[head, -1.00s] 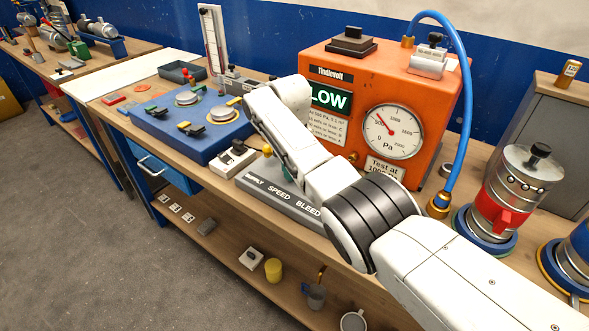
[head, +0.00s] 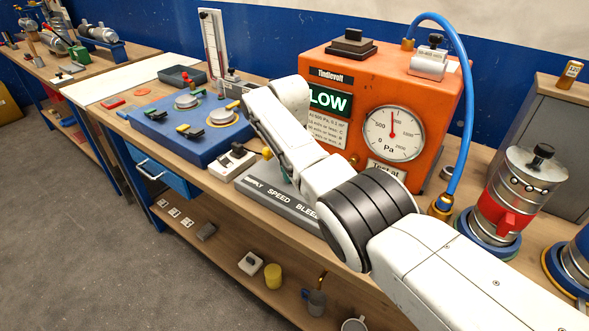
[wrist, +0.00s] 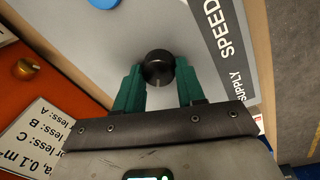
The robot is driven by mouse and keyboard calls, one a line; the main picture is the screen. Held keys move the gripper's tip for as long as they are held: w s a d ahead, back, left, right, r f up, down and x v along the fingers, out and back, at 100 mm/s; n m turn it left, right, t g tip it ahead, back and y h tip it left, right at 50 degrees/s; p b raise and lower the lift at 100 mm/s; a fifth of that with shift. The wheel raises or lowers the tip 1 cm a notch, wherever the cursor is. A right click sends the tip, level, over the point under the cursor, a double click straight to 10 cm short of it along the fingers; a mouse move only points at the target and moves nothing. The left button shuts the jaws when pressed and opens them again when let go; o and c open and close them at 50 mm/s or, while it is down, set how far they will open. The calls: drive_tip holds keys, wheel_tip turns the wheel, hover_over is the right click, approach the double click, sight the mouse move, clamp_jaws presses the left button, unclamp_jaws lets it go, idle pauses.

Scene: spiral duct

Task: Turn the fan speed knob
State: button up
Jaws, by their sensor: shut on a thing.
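The fan speed knob is a round black knob (wrist: 158,68) on a grey panel (wrist: 185,22), beside the word SPEED in the wrist view. My gripper (wrist: 160,78) has green fingers, shut on the knob from both sides. In the head view my white arm hides the knob and my fingertips. The panel's front strip (head: 268,194) shows there with the words SPEED and BLEED.
The orange box (head: 325,66) behind the panel carries a LOW sign (head: 328,100) and a round Pa gauge (head: 393,134). A blue hose (head: 467,95) arches down its right side. Red-banded metal canister (head: 505,212) stands right. A blue unit (head: 190,135) stands left.

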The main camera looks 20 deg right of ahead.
drive_tip(key=o, duration=1)
drive_tip(key=shift+o, duration=0.2)
wheel_tip(320, 180, up, 11)
drive_tip(key=shift+a+b, duration=0.3)
drive_tip(key=shift+a, duration=0.05)
